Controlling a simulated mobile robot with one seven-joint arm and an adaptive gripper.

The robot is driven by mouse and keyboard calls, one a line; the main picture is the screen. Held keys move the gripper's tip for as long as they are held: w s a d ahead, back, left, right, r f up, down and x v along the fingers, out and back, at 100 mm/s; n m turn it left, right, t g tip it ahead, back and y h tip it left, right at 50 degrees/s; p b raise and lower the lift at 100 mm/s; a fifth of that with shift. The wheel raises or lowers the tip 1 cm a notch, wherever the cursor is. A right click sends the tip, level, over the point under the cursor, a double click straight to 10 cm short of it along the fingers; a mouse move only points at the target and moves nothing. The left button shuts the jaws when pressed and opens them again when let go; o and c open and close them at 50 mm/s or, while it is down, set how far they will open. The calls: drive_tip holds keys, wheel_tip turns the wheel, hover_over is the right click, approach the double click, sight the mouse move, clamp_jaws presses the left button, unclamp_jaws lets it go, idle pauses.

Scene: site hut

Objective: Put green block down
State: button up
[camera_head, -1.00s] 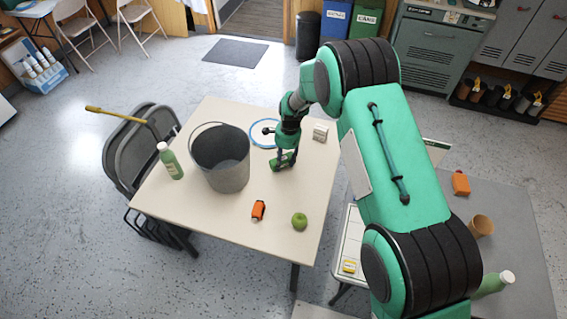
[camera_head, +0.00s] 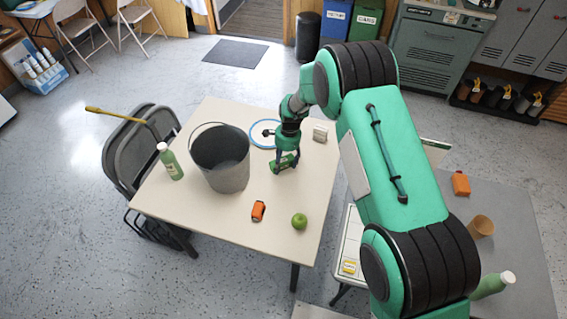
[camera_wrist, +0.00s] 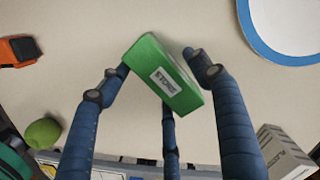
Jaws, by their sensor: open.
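The green block (camera_head: 281,167) is at the right part of the cream table (camera_head: 240,228), below my gripper (camera_head: 286,158). In the wrist view the green block (camera_wrist: 165,76) has a white label on top and lies askew between the spread fingers of my gripper (camera_wrist: 158,66). The fingers are open around it. A gap shows between the right finger and the block. The left fingertip is close to the block's edge, and I cannot tell if it touches. The block appears to rest on the tabletop.

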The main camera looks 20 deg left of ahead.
sight(287, 160)
wheel_tip(287, 160, up, 12)
drive_tip(key=w+d+p, duration=0.1)
drive_tip(key=p, duration=0.1)
idle(0.5)
drive_tip(key=shift+r, duration=0.1)
idle(0.7)
